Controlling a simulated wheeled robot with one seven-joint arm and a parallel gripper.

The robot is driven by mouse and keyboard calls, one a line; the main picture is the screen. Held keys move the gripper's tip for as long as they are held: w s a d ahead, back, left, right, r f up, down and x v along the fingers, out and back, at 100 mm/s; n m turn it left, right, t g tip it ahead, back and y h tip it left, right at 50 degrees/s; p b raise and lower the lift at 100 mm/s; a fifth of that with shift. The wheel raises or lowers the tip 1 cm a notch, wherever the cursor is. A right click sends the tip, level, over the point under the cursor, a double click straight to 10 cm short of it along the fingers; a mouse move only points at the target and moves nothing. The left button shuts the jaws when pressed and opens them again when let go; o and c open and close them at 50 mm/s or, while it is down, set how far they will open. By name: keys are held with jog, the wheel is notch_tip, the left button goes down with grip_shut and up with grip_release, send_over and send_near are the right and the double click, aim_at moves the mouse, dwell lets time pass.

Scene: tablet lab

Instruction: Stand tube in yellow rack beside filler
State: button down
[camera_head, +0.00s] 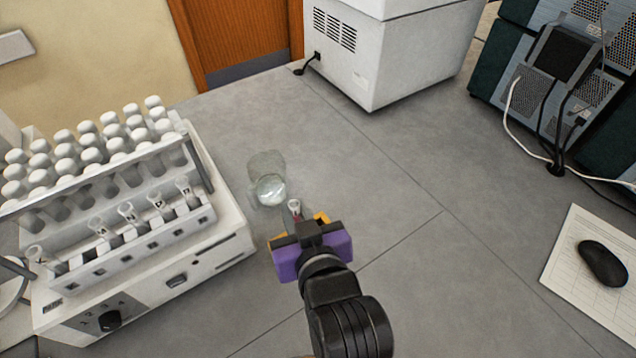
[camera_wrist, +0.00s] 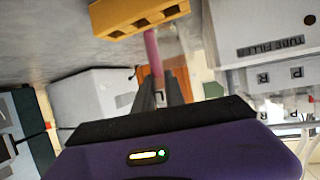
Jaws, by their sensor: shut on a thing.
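My gripper (camera_head: 303,222) is shut on a tube, whose pale open top (camera_head: 294,204) shows just beyond the jaws in the head view. In the wrist view, the tube's pink-filled part (camera_wrist: 152,47) runs from between the fingers (camera_wrist: 160,92) to the yellow rack. The yellow rack (camera_wrist: 110,22) is at the top of the wrist view; in the head view only orange-yellow bits (camera_head: 321,217) show around my gripper. The tube end meets the rack's edge in the picture; I cannot tell whether it is inside a hole. The white filler (camera_head: 215,262) stands to the left, and its label (camera_wrist: 281,46) shows in the wrist view.
A clear glass beaker (camera_head: 267,180) stands just behind my gripper, close to the filler. The filler carries several capped tubes and a front row of labelled open tubes (camera_head: 128,213). A white box-shaped device (camera_head: 385,60) stands at the back. The counter to the right is clear up to a mouse (camera_head: 603,262).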

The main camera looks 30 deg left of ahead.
jog(key=shift+w+f, duration=0.15)
jog(key=shift+w, duration=0.35)
jog(key=shift+f+b, duration=0.1)
jog(key=shift+b, duration=0.35)
jog(key=shift+f+b, duration=1.85)
jog(key=shift+f, duration=0.55)
jog(key=c, duration=1.3)
grip_release()
